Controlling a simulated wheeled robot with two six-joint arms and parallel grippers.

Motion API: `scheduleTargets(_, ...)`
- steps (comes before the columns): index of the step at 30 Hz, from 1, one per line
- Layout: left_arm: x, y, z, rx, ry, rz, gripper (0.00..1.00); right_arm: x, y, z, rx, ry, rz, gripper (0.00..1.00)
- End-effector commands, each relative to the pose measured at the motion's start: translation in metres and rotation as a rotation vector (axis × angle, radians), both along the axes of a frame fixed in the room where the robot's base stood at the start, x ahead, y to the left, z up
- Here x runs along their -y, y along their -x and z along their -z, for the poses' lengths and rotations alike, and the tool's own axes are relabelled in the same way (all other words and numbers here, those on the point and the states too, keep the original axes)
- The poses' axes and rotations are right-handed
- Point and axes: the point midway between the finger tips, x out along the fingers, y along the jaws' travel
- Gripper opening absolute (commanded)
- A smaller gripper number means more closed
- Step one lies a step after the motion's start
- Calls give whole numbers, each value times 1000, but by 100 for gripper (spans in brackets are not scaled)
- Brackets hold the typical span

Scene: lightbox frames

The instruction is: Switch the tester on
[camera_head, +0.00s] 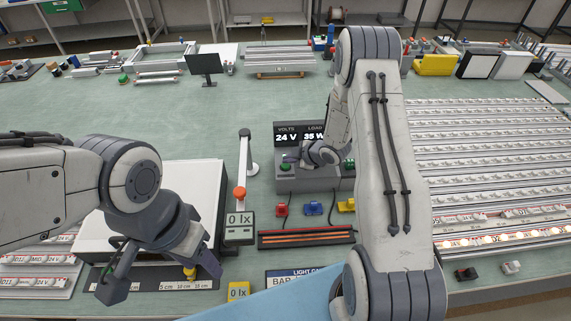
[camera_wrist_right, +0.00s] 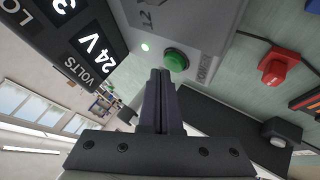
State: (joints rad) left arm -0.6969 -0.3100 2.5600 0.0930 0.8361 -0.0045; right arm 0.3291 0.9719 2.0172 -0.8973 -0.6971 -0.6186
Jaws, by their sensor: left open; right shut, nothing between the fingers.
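The tester (camera_head: 318,185) is a grey box at the middle of the bench with a dark lit display reading 24 V and 35 W. In the right wrist view its panel (camera_wrist_right: 205,22) shows a round green button (camera_wrist_right: 175,60) and a small pale-green lit lamp (camera_wrist_right: 145,46). My right gripper (camera_head: 297,163) is at the tester's front. In the right wrist view its shut, empty fingertips (camera_wrist_right: 160,78) are close beside the green button; I cannot tell whether they touch. My left gripper (camera_head: 160,270) is open above the bench's front left.
A lux meter (camera_head: 240,228) reading 0 lx and a lamp arm with an orange knob (camera_head: 240,194) stand left of the tester. Red (camera_head: 282,210), blue (camera_head: 313,209) and yellow (camera_head: 346,205) connectors lie before it. LED bars (camera_head: 480,150) fill the right. A white box (camera_head: 205,185) is at left.

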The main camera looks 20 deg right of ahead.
Motion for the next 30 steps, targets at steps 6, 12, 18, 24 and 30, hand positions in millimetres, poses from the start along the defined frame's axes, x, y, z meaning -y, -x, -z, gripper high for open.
scheduleTargets(6, 0, 0, -19, 0, 0, 0, 50, 0, 0, -26, 1, 1, -1, 0)
scheduleTargets(12, 0, 0, -33, 0, 0, 0, 50, 0, 0, -45, 0, 0, 0, 0)
scheduleTargets(18, 0, 0, -42, 0, 0, 0, 50, 0, 0, -58, 0, 0, 0, 0)
scheduleTargets(24, 0, 0, -40, 0, 0, 0, 50, 0, 0, -56, 0, 0, 0, 0)
scheduleTargets(30, 0, 0, -40, 0, 0, 0, 50, 0, 0, -56, 0, 0, 0, 0)
